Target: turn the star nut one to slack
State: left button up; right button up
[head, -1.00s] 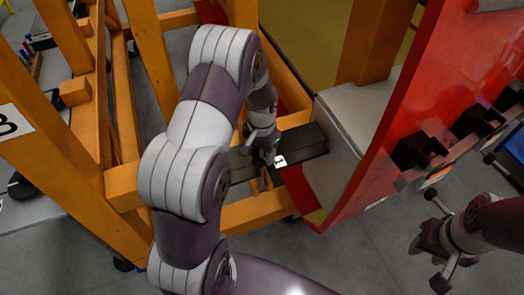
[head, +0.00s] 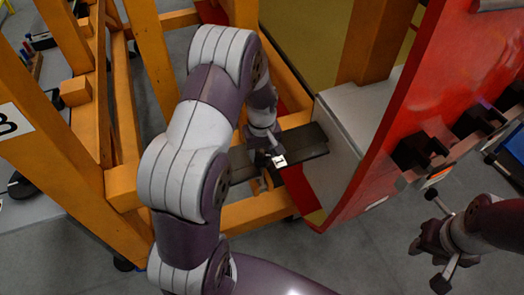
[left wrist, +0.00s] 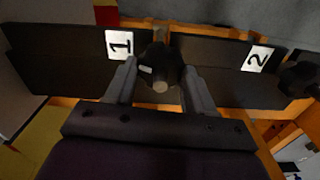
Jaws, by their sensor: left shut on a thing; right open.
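Star nut one is the dark knob (left wrist: 158,68) beside the label "1" (left wrist: 119,44) in the left wrist view, with a brownish bolt end showing at its middle. My left gripper (left wrist: 158,82) is shut on it, one finger on each side. In the head view my left gripper (head: 264,158) is at the dark bar (head: 305,143), next to a white label (head: 279,161); the arm hides much of the nut. My right gripper (head: 437,240) is open and empty, above the floor at the right.
A second dark knob (left wrist: 300,78) stands by the label "2" (left wrist: 257,58) at the right of the left wrist view. The orange frame (head: 120,185) surrounds my left arm. A red panel (head: 385,150) with black fittings stands between my two grippers. Grey floor (head: 350,255) is clear below.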

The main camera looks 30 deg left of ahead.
pick_arm(q)
jog(key=shift+s+f+n, duration=0.15)
jog(key=shift+n, duration=1.55)
jog(key=o, duration=1.1)
jog(key=shift+c, duration=0.2)
jog(key=shift+w+r, duration=0.2)
jog(key=shift+r, duration=0.15)
notch_tip(320, 180, up, 12)
jog(key=b, duration=0.3)
